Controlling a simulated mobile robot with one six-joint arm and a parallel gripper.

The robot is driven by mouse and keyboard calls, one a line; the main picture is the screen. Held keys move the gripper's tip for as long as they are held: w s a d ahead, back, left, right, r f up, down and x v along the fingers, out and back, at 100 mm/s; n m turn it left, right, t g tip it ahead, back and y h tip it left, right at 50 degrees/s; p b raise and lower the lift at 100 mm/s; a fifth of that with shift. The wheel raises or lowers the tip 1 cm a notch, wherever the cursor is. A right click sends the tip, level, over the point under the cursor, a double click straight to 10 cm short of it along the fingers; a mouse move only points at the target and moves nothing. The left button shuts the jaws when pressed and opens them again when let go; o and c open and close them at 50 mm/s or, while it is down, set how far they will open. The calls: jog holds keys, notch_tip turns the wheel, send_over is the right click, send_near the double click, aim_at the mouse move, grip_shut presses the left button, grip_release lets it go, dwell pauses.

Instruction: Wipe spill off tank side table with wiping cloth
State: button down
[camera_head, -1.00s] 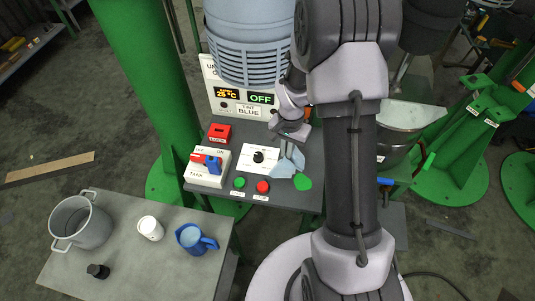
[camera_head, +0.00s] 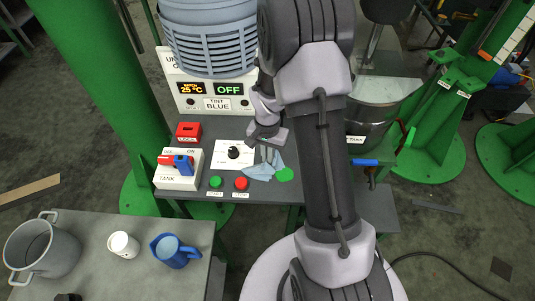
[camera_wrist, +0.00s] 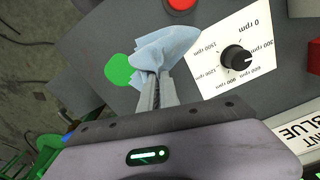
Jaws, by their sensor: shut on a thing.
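The pale blue wiping cloth (camera_head: 262,172) is bunched in my gripper (camera_head: 270,155), which is shut on it. In the wrist view the cloth (camera_wrist: 165,45) hangs out past the fingertips (camera_wrist: 160,82). The bright green spill (camera_head: 284,174) lies on the dark grey tank side table (camera_head: 226,131), near its front edge. The cloth is just left of the spill in the head view and seems to overlap its edge. In the wrist view the spill (camera_wrist: 117,70) shows left of the cloth. Whether the cloth touches the tabletop is unclear.
A speed dial (camera_head: 233,152), a red stop button (camera_head: 241,184), a green start button (camera_head: 215,182) and a tank switch (camera_head: 179,165) are near the cloth. A metal pot (camera_head: 371,120) stands at right. A side table (camera_head: 92,231) holds a blue jug (camera_head: 174,250).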

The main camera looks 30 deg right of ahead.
jog(key=c, duration=0.6)
grip_release()
jog(key=shift+r, duration=0.1)
jog(key=shift+f+b, duration=0.9)
jog(key=shift+f, duration=0.2)
jog(key=shift+r, duration=0.15)
jog(key=c, duration=0.3)
grip_shut()
jog(key=shift+r+p, duration=0.25)
jog(key=shift+p, duration=0.7)
jog(key=p, duration=0.3)
